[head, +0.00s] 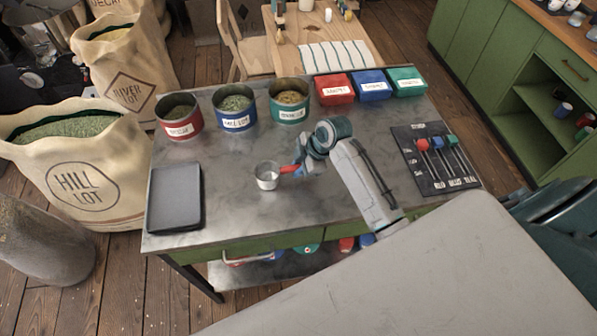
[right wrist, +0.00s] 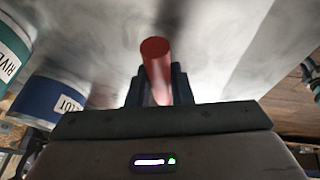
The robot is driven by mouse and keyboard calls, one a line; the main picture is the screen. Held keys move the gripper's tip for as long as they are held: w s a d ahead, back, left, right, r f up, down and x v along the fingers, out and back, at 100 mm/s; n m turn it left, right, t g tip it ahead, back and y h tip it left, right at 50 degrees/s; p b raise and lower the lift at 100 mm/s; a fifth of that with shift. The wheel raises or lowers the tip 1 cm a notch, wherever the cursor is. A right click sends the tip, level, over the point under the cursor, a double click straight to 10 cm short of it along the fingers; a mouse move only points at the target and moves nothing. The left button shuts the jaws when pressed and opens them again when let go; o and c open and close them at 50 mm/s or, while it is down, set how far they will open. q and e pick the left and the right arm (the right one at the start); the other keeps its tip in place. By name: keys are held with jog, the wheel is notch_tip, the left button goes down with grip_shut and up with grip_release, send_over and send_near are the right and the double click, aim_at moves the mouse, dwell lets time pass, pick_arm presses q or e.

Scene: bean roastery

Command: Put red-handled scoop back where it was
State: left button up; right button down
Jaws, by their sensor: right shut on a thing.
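The red-handled scoop (head: 267,181) has a small silver metal cup and a short red handle. It is over the middle of the metal worktable, in front of the tins; I cannot tell whether its cup touches the top. My right gripper (head: 299,168) is shut on the red handle from the right side. In the right wrist view the red handle (right wrist: 156,62) stands between the two dark fingers, and the cup is hidden. A dark board (head: 407,172) at the table's right holds red-, blue- and green-headed tools. My left gripper is not in view.
Tins with red (head: 181,132), blue (head: 235,124) and green (head: 290,115) labels stand along the back left, filled with beans. Red (head: 333,99), blue (head: 373,93) and green (head: 406,90) boxes stand behind right. A grey tray (head: 160,220) lies at left. The table's front middle is clear.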

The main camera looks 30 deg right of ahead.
jog(key=shift+f, duration=0.3)
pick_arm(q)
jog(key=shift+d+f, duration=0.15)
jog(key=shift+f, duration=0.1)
pick_arm(e)
jog(key=shift+f, duration=0.1)
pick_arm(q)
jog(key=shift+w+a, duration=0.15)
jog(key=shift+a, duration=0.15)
pick_arm(e)
jog(key=c, duration=1.3)
grip_release()
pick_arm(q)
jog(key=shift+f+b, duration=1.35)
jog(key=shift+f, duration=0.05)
pick_arm(e)
jog(key=v, duration=1.2)
